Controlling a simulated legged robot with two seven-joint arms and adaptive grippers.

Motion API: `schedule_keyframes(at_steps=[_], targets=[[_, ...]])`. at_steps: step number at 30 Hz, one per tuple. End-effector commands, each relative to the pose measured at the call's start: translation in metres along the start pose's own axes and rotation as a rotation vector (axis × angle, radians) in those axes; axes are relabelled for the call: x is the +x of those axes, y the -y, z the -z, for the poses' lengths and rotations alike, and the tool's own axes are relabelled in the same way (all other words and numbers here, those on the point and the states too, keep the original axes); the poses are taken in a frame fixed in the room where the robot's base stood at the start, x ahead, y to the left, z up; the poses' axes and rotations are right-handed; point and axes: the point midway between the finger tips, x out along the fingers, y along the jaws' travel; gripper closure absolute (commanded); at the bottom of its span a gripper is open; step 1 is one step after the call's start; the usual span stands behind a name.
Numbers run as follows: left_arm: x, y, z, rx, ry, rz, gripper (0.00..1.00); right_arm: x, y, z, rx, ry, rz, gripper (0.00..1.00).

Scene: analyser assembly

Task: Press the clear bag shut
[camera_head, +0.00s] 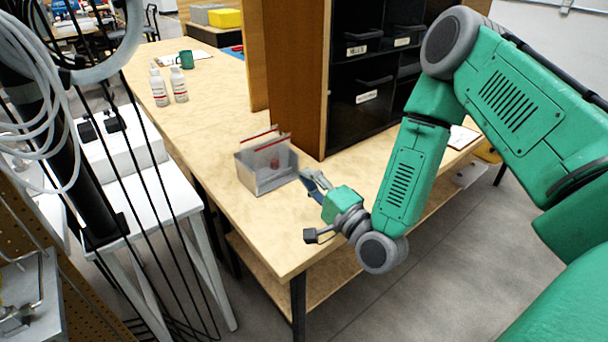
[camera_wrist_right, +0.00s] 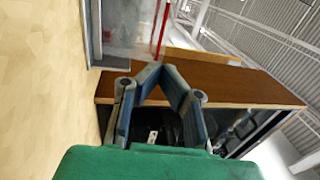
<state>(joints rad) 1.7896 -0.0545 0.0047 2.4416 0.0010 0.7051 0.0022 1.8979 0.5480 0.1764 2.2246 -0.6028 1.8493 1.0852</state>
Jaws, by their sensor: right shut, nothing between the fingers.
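A clear bag (camera_head: 272,157) with a red strip along its top edge stands upright in a grey metal box (camera_head: 262,183) on the wooden table. A small reddish item shows in or behind the bag. A second red strip shows just behind it. I cannot tell whether the bag's top is sealed. My right gripper (camera_head: 307,176) is to the right of the box, with its fingers shut and empty, apart from the bag. In the right wrist view, the fingertips (camera_wrist_right: 156,70) meet below the bag (camera_wrist_right: 135,22) and its red strip. My left gripper is not in view.
Two white bottles (camera_head: 168,87) and a green cup (camera_head: 186,60) stand farther back on the table (camera_head: 205,110). A wooden cabinet with black drawers (camera_head: 358,85) rises behind and right of the box. The tabletop left of the box is clear.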

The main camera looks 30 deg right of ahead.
Motion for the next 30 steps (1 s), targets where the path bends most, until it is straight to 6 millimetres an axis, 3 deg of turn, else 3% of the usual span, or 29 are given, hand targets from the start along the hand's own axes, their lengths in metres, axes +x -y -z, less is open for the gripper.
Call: schedule_keyframes(at_steps=[9, 15, 30], targets=[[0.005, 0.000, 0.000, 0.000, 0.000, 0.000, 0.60, 0.070, 0.000, -0.001, -0.002, 0.002, 0.004, 1.00], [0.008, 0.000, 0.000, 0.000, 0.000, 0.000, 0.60, 0.097, -0.001, -0.001, -0.001, 0.001, 0.001, 1.00], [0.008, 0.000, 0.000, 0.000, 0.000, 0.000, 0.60, 0.107, -0.001, 0.000, 0.000, 0.000, -0.001, 1.00]])
